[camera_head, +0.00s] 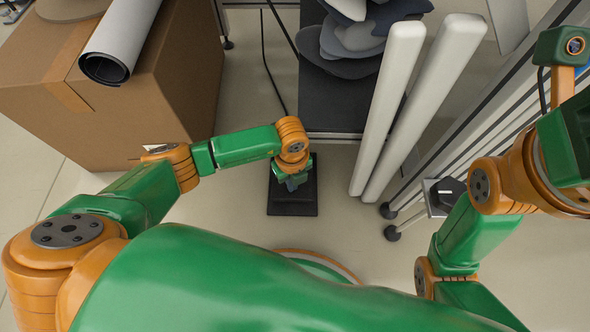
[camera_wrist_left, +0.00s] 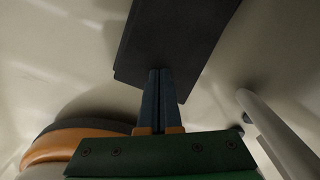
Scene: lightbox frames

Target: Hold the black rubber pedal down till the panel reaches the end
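The black pedal (camera_head: 292,208) is a dark flat rectangle on the floor in the middle of the head view. My left gripper (camera_head: 292,184) points down over its upper middle part and hides some of it. In the left wrist view the pedal (camera_wrist_left: 185,35) is a dark slab, and the fingers of my left gripper (camera_wrist_left: 158,75) lie side by side, closed, with their tips against its near edge in the picture. I cannot tell whether the pedal is pressed down. My right arm is at the right; its gripper is out of view. I cannot tell which thing is the panel.
A large cardboard box (camera_head: 150,110) with a grey roll (camera_head: 120,40) on it stands left. Two long white padded bars (camera_head: 388,105) (camera_head: 425,105) stand right of the pedal, beside a dark frame with grey pieces (camera_head: 350,40). Floor around the pedal is bare.

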